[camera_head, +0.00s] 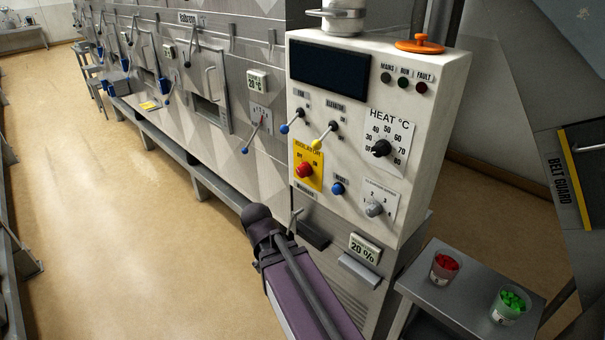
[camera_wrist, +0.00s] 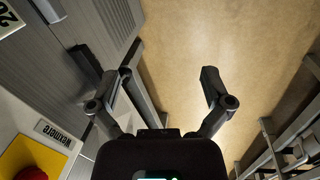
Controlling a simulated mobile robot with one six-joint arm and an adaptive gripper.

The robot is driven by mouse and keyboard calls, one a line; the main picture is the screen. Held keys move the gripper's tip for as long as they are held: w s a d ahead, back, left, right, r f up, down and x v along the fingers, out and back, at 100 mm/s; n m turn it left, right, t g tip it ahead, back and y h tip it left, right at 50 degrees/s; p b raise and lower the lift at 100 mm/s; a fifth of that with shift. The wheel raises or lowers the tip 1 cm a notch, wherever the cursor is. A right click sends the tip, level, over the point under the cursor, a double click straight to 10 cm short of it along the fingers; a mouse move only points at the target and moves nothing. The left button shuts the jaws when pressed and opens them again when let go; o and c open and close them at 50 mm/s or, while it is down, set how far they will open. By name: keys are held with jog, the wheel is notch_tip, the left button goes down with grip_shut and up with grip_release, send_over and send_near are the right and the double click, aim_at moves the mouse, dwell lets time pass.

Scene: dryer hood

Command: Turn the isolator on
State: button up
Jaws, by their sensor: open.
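The isolator is a red knob (camera_head: 305,169) on a yellow plate (camera_head: 309,181) at the lower left of the white control panel (camera_head: 345,140). OFF is printed at the plate's upper left and ON to the right; I cannot tell exactly where the knob points. In the wrist view, the red knob (camera_wrist: 32,173) and part of its yellow plate (camera_wrist: 20,155) show at the lower left corner. My gripper (camera_wrist: 168,80) is open and empty, with floor between its fingers, apart from the knob. In the head view my dark and purple arm link shows below the panel, but the fingers cannot be made out.
Close to the isolator are a blue reset button (camera_head: 338,188), a yellow-tipped lever (camera_head: 324,138), a blue-tipped lever (camera_head: 291,122) and a grey selector (camera_head: 375,209). A side table (camera_head: 450,290) with red and green cups stands lower right. The floor (camera_head: 130,230) at left is clear.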

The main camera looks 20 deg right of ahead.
jog(key=w+d+n+h+b, duration=0.2)
jog(key=w+d+n+h, duration=0.2)
jog(key=w, duration=0.1)
jog(key=n+t+h+b, duration=0.6)
jog(key=n+h, duration=0.5)
jog(key=n, duration=0.5)
send_near(299, 173)
jog(key=a, duration=0.3)
jog(key=shift+s+d, duration=0.25)
jog(key=shift+s, duration=0.15)
jog(key=shift+d, duration=0.15)
jog(key=shift+x, duration=6.8)
jog(key=shift+r, duration=0.1)
